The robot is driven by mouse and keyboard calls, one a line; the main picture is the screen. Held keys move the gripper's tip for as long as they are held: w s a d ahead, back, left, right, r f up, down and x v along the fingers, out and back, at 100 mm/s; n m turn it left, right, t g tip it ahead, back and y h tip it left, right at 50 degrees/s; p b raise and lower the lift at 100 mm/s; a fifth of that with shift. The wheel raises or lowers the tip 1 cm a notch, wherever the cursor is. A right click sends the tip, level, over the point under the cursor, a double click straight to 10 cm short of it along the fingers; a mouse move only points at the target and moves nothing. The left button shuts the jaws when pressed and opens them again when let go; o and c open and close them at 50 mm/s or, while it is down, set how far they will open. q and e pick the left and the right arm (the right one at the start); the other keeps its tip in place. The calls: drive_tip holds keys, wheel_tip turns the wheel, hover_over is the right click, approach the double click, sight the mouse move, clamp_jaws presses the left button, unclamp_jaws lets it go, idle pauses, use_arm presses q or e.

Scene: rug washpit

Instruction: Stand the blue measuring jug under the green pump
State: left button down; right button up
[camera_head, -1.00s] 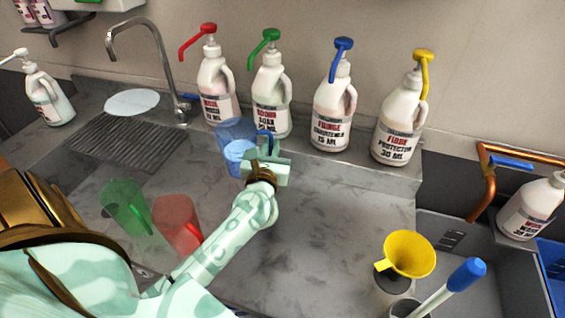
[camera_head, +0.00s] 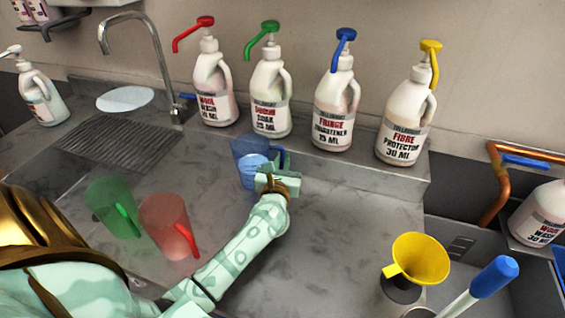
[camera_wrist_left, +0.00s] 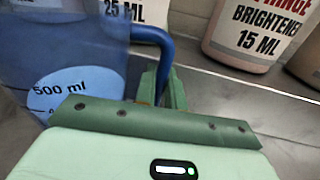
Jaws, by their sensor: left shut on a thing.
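The translucent blue measuring jug (camera_head: 247,152) is in front of the bottle with the green pump (camera_head: 262,37). The pump's spout points left and toward me, above the jug in the head view. My left gripper (camera_head: 276,170) is shut on the jug's blue handle, at the jug's right side. The wrist view shows the handle (camera_wrist_left: 160,45) running down between the fingers and the jug's 500 ml mark (camera_wrist_left: 75,90) beside it. The jug looks about upright. I cannot tell whether its base touches the ledge or counter. My right gripper is out of view.
Bottles with red (camera_head: 205,22), blue (camera_head: 343,38) and yellow (camera_head: 431,50) pumps stand along the ledge. A green jug (camera_head: 110,205) and a red jug (camera_head: 163,220) stand on the counter at left. A yellow funnel (camera_head: 421,258) is at front right.

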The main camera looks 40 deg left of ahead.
use_arm(q)
drive_tip(key=c, duration=1.8)
unclamp_jaws()
drive_tip(key=shift+f, duration=0.2)
drive_tip(key=o, duration=0.3)
drive_tip(key=shift+r, duration=0.1)
drive_tip(key=shift+s+r, duration=0.1)
drive_tip(key=shift+r, duration=0.05)
drive_tip(key=v, duration=1.2)
